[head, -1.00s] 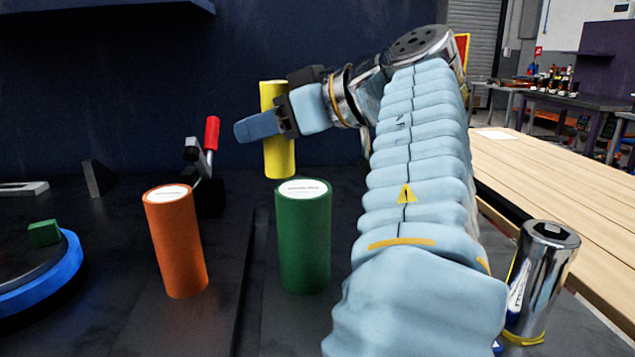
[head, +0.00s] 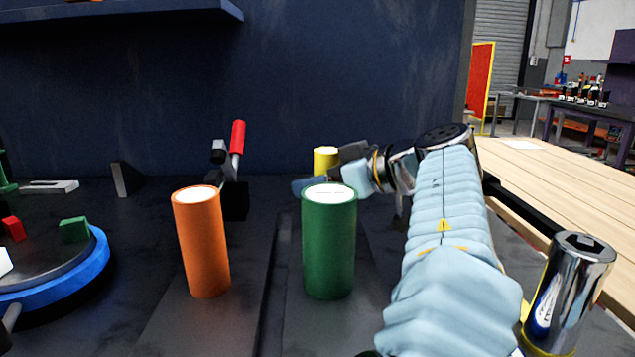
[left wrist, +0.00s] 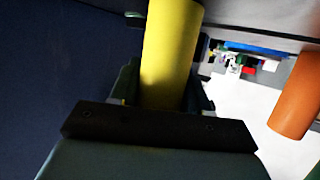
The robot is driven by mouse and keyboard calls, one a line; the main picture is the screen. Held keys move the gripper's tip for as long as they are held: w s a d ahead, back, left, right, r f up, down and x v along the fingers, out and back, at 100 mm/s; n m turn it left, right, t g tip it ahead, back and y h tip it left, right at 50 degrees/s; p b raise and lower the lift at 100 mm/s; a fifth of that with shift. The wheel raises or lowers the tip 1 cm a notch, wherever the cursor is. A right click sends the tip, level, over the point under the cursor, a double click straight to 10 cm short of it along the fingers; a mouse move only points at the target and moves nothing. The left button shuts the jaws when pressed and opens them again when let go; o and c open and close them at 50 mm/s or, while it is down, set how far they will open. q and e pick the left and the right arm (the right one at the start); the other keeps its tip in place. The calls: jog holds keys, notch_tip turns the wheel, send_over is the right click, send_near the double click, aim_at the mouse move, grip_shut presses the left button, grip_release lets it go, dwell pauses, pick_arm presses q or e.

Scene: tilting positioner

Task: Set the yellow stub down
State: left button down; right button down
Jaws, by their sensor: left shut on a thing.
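The yellow stub (head: 326,160) stands about upright behind the green cylinder (head: 329,245) in the head view; only its top shows. My left gripper (head: 312,185) is shut on it, partly hidden by the green cylinder's top. In the left wrist view the yellow stub (left wrist: 170,55) sits between the fingers of my left gripper (left wrist: 165,95). The stub's lower end is hidden in the head view, so I cannot tell whether it touches the table. My right gripper is not in view.
An orange cylinder (head: 202,245) stands left of the green one. A red-handled clamp (head: 237,150) is behind it. A blue-rimmed round table (head: 85,270) with small blocks is at the left. A dark wall (head: 330,80) rises behind. Dark bench surface lies between the cylinders.

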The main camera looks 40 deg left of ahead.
pick_arm(q)
jog(key=shift+f, duration=0.1)
jog(key=c, duration=1)
grip_release()
jog(key=shift+f, duration=0.1)
jog(key=o, duration=0.5)
jog(key=shift+r, duration=0.3)
jog(key=p+v, duration=0.1)
jog(key=v, duration=1.1)
